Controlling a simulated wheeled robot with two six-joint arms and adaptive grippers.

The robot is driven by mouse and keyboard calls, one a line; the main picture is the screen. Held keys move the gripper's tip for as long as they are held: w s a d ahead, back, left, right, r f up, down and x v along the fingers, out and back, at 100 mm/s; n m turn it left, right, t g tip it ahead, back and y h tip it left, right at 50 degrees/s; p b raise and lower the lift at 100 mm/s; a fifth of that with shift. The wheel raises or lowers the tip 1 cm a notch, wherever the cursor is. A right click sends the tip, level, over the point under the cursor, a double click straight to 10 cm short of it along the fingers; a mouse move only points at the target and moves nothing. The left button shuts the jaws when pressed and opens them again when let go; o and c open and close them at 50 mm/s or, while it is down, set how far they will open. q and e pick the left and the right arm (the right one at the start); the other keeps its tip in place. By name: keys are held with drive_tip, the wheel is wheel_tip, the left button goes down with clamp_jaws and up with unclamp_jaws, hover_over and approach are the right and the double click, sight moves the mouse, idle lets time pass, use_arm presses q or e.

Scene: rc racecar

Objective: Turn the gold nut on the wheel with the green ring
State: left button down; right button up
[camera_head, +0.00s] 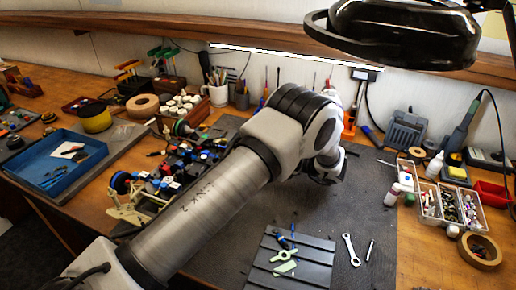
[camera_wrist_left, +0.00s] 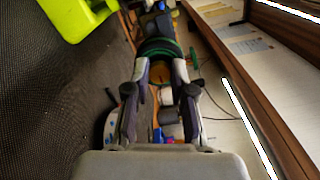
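In the left wrist view, the wheel with the green ring (camera_wrist_left: 160,46) is ahead of my left gripper (camera_wrist_left: 162,72). The gold nut (camera_wrist_left: 160,74) shows between the two fingertips. The fingers are spread, one on each side of the nut; whether they touch it I cannot tell. In the head view, the car (camera_head: 178,165) stands on the mat at left centre, partly covered by my left arm. A green-edged wheel (camera_head: 182,128) shows at its far end, and a blue-ringed wheel (camera_head: 121,183) at its near end. My left gripper (camera_head: 327,172) is mostly hidden there. My right gripper is out of view.
A grey tray (camera_head: 262,268) with small parts lies at the front, with a wrench (camera_head: 350,249) to its right. White bins (camera_head: 428,203) and bottles stand at right. A blue tray (camera_head: 60,175) is at left. A bright yellow-green object (camera_wrist_left: 82,14) is close to the wrist camera.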

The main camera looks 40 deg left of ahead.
use_arm(q)
drive_tip(key=shift+n, duration=0.4)
drive_tip(key=n, duration=0.2)
drive_tip(key=shift+n+b, duration=0.3)
drive_tip(key=shift+n, duration=0.1)
drive_tip(key=shift+f+n+b, duration=0.1)
drive_tip(key=shift+n+b, duration=0.2)
drive_tip(key=shift+n, duration=1.2)
drive_tip(key=c, duration=1)
unclamp_jaws()
drive_tip(key=shift+w, duration=0.1)
drive_tip(key=shift+o, duration=0.2)
drive_tip(key=v, duration=1.2)
